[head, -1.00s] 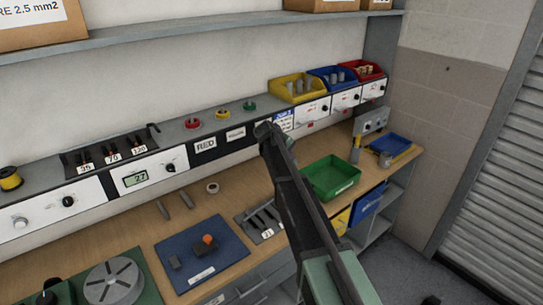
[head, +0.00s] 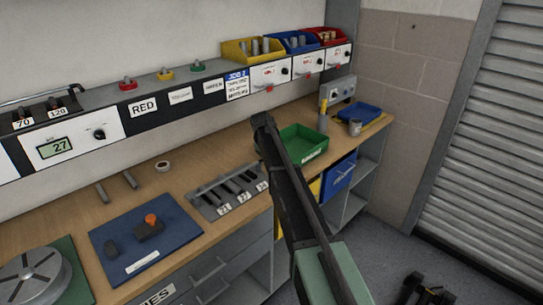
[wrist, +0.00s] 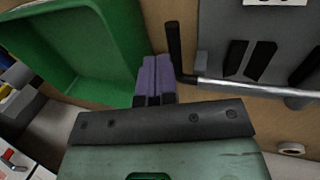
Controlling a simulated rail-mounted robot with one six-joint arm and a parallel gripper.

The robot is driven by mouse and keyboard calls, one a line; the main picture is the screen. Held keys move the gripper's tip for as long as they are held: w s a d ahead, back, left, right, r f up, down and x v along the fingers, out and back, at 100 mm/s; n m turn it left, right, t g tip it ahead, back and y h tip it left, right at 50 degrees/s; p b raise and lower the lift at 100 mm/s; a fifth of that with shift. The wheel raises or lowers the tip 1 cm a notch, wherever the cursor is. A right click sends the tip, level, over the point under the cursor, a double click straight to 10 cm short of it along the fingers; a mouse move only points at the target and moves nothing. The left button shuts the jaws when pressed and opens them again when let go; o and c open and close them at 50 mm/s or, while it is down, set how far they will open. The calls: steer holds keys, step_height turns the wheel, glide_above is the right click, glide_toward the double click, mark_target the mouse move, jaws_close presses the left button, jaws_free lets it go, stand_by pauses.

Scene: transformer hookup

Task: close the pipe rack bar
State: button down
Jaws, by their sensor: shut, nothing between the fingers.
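The pipe rack (head: 232,192) is a grey plate with dark slots and white number labels on the bench. It also shows in the wrist view (wrist: 218,45), on the right. A silver bar (wrist: 245,87) runs along the rack's edge away from its labels, with a black handle (wrist: 175,48) at its green-bin end. My gripper (wrist: 156,62) has purple fingers, shut and empty, close beside the handle; I cannot tell whether they touch. In the head view my arm hides the gripper and the rack's right end.
A green bin (head: 305,155) stands beside the rack. A blue mat (head: 120,222) with small parts, two grey rods and a tape roll (head: 163,166) lie to the left. A control panel (head: 190,98) runs along the back. A blue tray (head: 358,113) is at the far right.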

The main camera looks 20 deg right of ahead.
steer(key=shift+b+x, duration=0.35)
steer(key=shift+x, duration=0.45)
steer(key=shift+s+a+f+b, duration=0.15)
steer(key=shift+s+b, duration=0.05)
steer(key=shift+b, duration=0.1)
steer(key=shift+s+f, duration=0.1)
steer(key=shift+s, duration=0.1)
step_height(320, 180, up, 14)
steer(key=w+d+p, duration=0.2)
steer(key=p, duration=1.2)
steer(key=shift+d, duration=0.3)
